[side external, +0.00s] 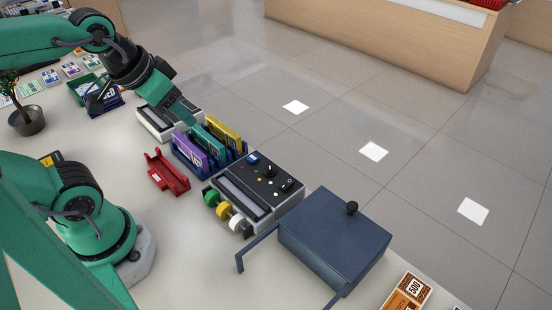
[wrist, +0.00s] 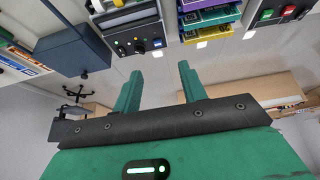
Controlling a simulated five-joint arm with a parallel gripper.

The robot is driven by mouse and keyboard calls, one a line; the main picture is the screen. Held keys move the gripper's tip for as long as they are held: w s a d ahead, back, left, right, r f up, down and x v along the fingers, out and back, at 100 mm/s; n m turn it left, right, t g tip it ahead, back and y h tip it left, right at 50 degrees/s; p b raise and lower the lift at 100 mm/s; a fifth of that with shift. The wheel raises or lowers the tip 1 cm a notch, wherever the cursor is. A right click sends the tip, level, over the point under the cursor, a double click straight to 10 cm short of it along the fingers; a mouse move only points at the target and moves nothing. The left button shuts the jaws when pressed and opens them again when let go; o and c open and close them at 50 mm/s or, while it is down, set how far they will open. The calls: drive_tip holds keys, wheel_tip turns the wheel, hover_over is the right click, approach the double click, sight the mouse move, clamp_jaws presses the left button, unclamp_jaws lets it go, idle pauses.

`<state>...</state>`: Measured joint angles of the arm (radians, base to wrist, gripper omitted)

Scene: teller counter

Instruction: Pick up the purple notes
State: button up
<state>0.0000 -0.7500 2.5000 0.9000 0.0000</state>
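The purple notes (side external: 190,152) stand upright in a blue rack (side external: 180,172), beside teal notes (side external: 208,142) and yellow notes (side external: 222,132). In the wrist view the purple notes (wrist: 193,5) show only as a strip at the top edge, with the teal and yellow ones below them. My gripper (side external: 187,114) is above and behind the rack in the side view, close to the teal and yellow notes but apart from the purple ones. In the wrist view its two fingers (wrist: 160,82) are spread, with nothing between them.
A machine with a dark panel (side external: 265,185) stands right of the rack, and a dark blue box (side external: 335,235) beyond it. A red holder (side external: 166,172) lies in front. Another machine (side external: 155,125) is behind. A potted plant (side external: 27,118) stands left. Counter between plant and red holder is clear.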

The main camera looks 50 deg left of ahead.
drive_tip(key=m+g, duration=0.5)
drive_tip(key=m, duration=1.2)
hover_over(188, 144)
drive_tip(key=f, duration=1.3)
drive_tip(key=shift+s+d+f, duration=0.1)
drive_tip(key=shift+d+f, duration=0.25)
drive_tip(key=shift+d, duration=0.05)
drive_tip(key=shift+a+f+m+g, duration=0.3)
drive_tip(key=shift+a+f+m, duration=0.2)
drive_tip(key=shift+f, duration=0.1)
drive_tip(key=shift+d+f, duration=0.1)
drive_tip(key=shift+f, duration=1.2)
drive_tip(key=shift+f, duration=0.1)
drive_tip(key=shift+f, duration=2.5)
